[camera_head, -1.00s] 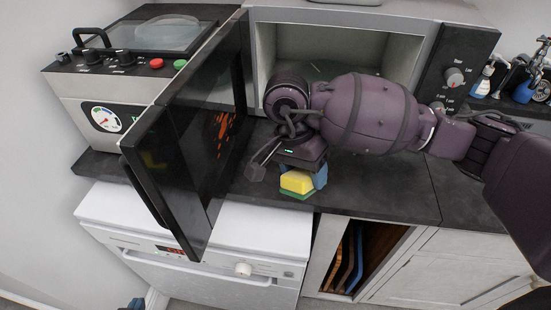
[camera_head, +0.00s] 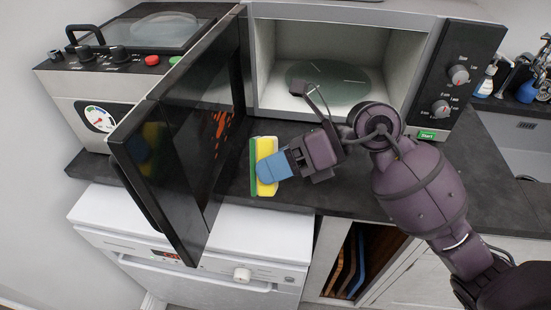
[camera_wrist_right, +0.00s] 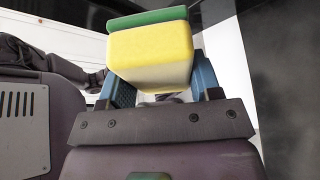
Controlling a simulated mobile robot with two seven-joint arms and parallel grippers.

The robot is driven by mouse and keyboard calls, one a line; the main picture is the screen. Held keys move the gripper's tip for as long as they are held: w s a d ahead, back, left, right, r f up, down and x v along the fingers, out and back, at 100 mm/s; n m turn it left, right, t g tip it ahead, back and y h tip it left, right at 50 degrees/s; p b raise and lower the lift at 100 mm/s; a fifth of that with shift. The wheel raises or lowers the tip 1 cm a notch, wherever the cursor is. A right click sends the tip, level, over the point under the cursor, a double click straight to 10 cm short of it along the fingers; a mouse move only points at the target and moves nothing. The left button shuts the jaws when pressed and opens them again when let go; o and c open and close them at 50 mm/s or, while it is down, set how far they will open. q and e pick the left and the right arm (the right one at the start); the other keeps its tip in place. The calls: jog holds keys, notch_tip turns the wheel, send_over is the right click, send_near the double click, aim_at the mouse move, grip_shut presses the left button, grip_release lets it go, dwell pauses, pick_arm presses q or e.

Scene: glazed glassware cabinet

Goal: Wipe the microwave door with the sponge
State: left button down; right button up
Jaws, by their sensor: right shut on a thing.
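The microwave (camera_head: 335,55) stands with its black door (camera_head: 185,165) swung open to the left. Red-orange splatter (camera_head: 221,131) marks the inner face of the door. My right gripper (camera_head: 266,170) is shut on the yellow and green sponge (camera_head: 268,188), just right of the door. The sponge is upright with its green side toward the door, and a narrow gap shows between them. In the right wrist view the sponge (camera_wrist_right: 152,52) sits between the blue fingers of the gripper (camera_wrist_right: 153,78). My left gripper is not seen.
A glass plate (camera_head: 328,84) lies in the empty microwave cavity. A silver appliance with gauge (camera_head: 80,110) stands behind the door. A white dishwasher (camera_head: 200,255) is below the dark counter (camera_head: 345,185). Spray bottle (camera_head: 486,78) and sink (camera_head: 525,145) are at right.

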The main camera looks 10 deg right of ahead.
aim_at(208, 159)
jog(key=shift+w+r+m+t+y, duration=0.1)
jog(key=shift+r+m+t+y, duration=0.45)
jog(key=shift+t, duration=0.35)
jog(key=shift+w+a, duration=0.25)
jog(key=shift+a, duration=0.4)
jog(key=shift+w+a, duration=0.2)
jog(key=shift+a, duration=0.4)
jog(key=shift+w+a+b, duration=0.2)
jog(key=shift+w+a, duration=0.05)
jog(key=shift+a, duration=0.5)
jog(key=shift+w+a+b, duration=0.15)
jog(key=shift+w+a, duration=0.1)
jog(key=shift+a, duration=0.45)
jog(key=shift+a, duration=0.1)
jog(key=shift+w+a, duration=0.35)
jog(key=shift+a, duration=0.4)
